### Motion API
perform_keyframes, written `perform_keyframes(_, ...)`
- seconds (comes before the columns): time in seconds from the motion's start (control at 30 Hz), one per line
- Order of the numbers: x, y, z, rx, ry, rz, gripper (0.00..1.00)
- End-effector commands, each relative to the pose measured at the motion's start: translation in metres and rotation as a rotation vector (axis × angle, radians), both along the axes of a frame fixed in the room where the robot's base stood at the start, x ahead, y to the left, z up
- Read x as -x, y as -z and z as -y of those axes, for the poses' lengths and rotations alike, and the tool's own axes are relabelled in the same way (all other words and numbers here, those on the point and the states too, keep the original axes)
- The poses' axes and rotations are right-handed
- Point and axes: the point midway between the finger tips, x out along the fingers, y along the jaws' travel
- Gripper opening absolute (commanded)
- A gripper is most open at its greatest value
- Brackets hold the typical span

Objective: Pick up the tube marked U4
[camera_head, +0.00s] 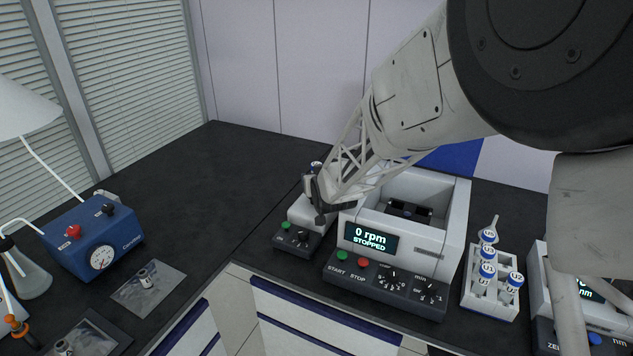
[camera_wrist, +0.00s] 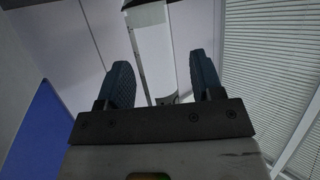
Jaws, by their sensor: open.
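A white rack (camera_head: 491,301) right of the centrifuge holds several blue-capped tubes. Their cap marks are small; the front ones seem to read U1 (camera_head: 487,270) and U2 (camera_head: 515,279). I cannot make out U4 with certainty on any cap. My gripper (camera_head: 318,203) hovers in front of that device, left of the centrifuge. In the wrist view its two dark fingers (camera_wrist: 163,82) are apart with nothing held between them.
The white centrifuge (camera_head: 455,222) has its chamber open and reads 0 rpm, STOPPED. Another device (camera_head: 589,292) stands right of the rack. A blue pump box with gauge (camera_head: 92,239) and a flask (camera_head: 30,279) stand left.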

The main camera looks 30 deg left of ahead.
Motion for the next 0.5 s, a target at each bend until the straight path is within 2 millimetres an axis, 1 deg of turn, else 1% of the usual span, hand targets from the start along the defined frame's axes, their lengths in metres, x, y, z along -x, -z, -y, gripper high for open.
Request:
perform_keyframes(0.1,0.0001,0.0000,0.0001,0.000,0.000,0.000,0.60)
perform_keyframes(0.13,0.0001,0.0000,0.0001,0.000,0.000,0.000,0.57)
perform_keyframes(0.43,0.0001,0.0001,0.0001,0.000,0.000,0.000,0.11)
perform_keyframes(0.47,0.0001,0.0001,0.0001,0.000,0.000,0.000,0.08)
perform_keyframes(0.5,0.0001,0.0000,0.0001,0.000,0.000,0.000,0.08)
